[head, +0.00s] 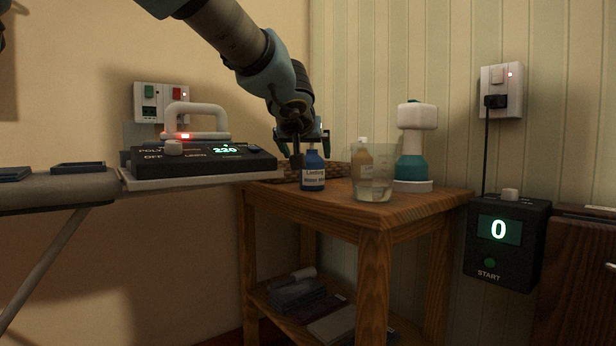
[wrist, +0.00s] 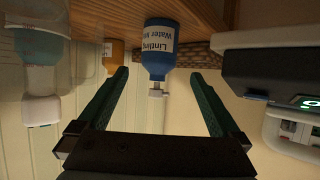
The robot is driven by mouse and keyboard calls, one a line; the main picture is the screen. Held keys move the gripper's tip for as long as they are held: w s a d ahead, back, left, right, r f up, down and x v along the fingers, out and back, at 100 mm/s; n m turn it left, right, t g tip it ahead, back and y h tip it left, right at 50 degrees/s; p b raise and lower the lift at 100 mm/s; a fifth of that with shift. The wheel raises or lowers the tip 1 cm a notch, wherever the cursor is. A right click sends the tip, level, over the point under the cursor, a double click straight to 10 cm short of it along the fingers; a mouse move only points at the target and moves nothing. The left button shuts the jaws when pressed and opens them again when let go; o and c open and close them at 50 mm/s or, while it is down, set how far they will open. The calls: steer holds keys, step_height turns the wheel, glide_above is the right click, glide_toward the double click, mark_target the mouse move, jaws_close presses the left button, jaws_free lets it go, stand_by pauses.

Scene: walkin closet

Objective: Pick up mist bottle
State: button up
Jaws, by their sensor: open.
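A clear beaker (head: 372,184) stands on the wooden table (head: 410,210), in front of an amber bottle (head: 361,155). A wicker basket (head: 338,176) is behind the blue bottle. An iron (head: 195,122) sits above a control panel (head: 195,160) at the left.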

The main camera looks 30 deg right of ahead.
mark_target(309, 163)
steer(key=b+x, duration=0.1)
steer(key=x, duration=0.4)
steer(key=shift+w+d, duration=0.1)
steer(key=shift+w, duration=0.25)
steer(key=shift+x, duration=2.85)
steer(key=shift+s+d, duration=0.1)
steer(key=shift+s, duration=0.05)
steer(key=shift+c, duration=0.4)
steer(key=c, duration=1.5)
